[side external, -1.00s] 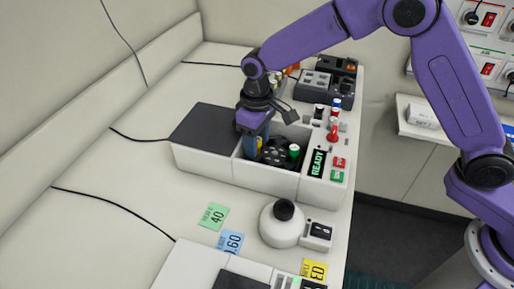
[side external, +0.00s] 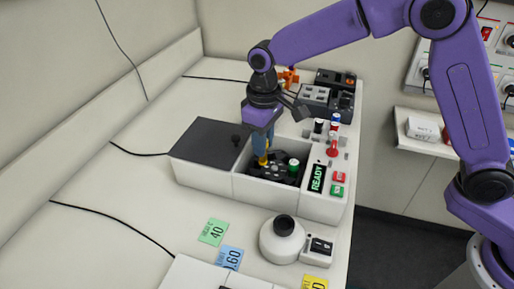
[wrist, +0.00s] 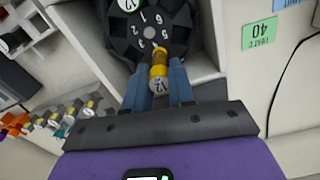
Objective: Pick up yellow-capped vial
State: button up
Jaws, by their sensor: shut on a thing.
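My gripper (wrist: 158,68) is shut on the yellow-capped vial (wrist: 159,72), with one blue finger on each side of it. In the wrist view the vial's yellow-orange body and a round end marked 12 show between the fingers. In the side view my gripper (side external: 262,157) points down over the open bay of the centrifuge-like unit, with the yellow vial (side external: 263,161) at its fingertips. The black numbered rotor (wrist: 170,33) lies below it. The vial appears raised above the rotor; its lower end is hard to make out.
A green-capped vial (side external: 293,164) stands in the rotor. The bay's pale walls (side external: 262,190) surround it, with a dark lid (side external: 207,141) to the left. A READY display (side external: 318,178) and red and green buttons are at right. A white round device (side external: 283,241) stands in front.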

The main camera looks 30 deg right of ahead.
jog(key=s+d+r, duration=0.6)
jog(key=s+r, duration=0.2)
jog(key=s, duration=0.2)
jog(key=shift+s+d, duration=0.25)
jog(key=shift+s, duration=0.05)
jog(key=m, duration=0.5)
send_near(324, 138)
jog(key=a+r, duration=0.2)
jog(key=a, duration=0.1)
jog(key=shift+w+d+f, duration=0.1)
jog(key=shift+w+f, duration=0.05)
jog(key=shift+f, duration=2.05)
jog(key=shift+f, duration=2.05)
